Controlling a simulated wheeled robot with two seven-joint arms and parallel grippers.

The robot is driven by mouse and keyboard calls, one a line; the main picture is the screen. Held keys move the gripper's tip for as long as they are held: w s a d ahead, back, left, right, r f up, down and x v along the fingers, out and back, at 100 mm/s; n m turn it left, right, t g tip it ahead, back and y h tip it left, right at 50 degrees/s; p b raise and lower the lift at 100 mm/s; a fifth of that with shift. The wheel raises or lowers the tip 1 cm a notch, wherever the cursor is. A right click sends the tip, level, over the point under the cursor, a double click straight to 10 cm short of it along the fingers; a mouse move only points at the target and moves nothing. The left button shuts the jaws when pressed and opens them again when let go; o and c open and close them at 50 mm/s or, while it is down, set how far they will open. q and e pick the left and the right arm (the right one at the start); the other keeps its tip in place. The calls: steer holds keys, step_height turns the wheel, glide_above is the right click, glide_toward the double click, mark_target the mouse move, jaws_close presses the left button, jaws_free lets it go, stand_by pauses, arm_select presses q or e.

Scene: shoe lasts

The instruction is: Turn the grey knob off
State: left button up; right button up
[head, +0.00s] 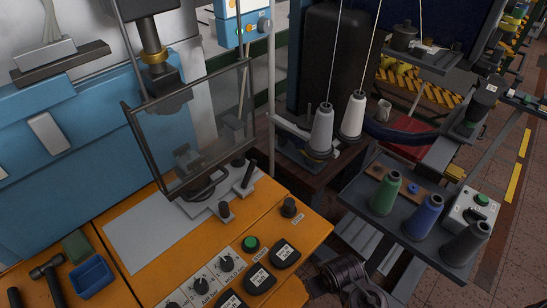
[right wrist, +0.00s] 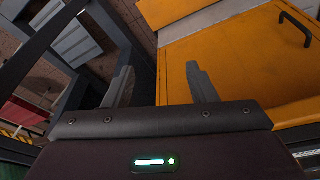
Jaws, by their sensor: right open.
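An orange control panel (head: 315,228) holds several dark knobs and buttons. A dark grey round knob (head: 289,207) stands near its right corner, beside a small label. Dark dial knobs on white plates (head: 227,264) run along the front, partly cut off by the bottom edge. I cannot tell for certain which one is the grey knob, nor read its setting. My right gripper (right wrist: 161,86) is open and empty in the right wrist view, over an orange cabinet front (right wrist: 230,60); no knob shows there. My left gripper is not in view.
A clear guard (head: 190,130) hangs over the press plate. A green button (head: 250,243) and black labelled buttons (head: 286,253) sit near the dials. A blue tray (head: 91,276) and hammer lie at left. A grey shelf with thread spools (head: 385,193) stands at right.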

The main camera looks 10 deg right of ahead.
steer(key=w+r+t, duration=0.1)
steer(key=w+r, duration=0.2)
steer(key=r, duration=0.6)
steer(key=n+t+y, duration=0.5)
steer(key=t+y, duration=0.5)
steer(key=t, duration=0.1)
glide_toward(269, 25)
steer(key=p+x, duration=0.3)
steer(key=x, duration=0.4)
steer(key=shift+w+a+r, duration=0.15)
steer(key=shift+a, duration=0.05)
steer(key=shift+w+a+p, duration=0.2)
steer(key=shift+w+p, duration=0.15)
steer(key=shift+w, duration=0.05)
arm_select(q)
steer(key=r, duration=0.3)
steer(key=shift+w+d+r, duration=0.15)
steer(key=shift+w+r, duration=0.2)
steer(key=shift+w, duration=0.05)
